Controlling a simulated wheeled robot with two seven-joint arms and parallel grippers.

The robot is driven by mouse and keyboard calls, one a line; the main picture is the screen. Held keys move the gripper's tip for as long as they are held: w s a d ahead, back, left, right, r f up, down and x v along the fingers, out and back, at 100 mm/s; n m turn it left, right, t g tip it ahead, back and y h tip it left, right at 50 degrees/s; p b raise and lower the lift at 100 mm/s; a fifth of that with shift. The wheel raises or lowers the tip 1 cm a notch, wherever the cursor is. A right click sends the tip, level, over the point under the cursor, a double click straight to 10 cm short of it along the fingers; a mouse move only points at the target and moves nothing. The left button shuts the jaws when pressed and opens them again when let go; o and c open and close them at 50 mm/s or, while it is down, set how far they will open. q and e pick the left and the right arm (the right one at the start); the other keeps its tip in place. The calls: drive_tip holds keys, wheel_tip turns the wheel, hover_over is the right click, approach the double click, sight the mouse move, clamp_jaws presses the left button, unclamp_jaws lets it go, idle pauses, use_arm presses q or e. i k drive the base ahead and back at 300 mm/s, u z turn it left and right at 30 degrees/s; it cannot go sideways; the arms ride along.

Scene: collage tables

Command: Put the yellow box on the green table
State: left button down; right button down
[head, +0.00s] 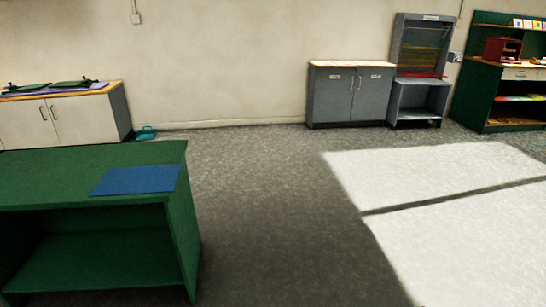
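A green table (60,172) with an open shelf below stands at the near left, cut off by the left edge of the head view. A flat blue mat (136,180) lies on the right part of its top. I see no yellow box in this view. Neither of my grippers shows, so I cannot see what they hold.
A white cabinet (80,122) with dark items on top stands behind the green table. A grey cabinet (350,97), a grey rack (418,75) and a green shelf unit (477,97) line the back wall. The grey floor (275,215) in the middle is clear.

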sight(58, 185)
drive_tip(key=i, duration=0.1)
drive_tip(key=u, duration=2.5)
drive_tip(key=i, duration=3.4)
drive_tip(key=z, duration=1.7)
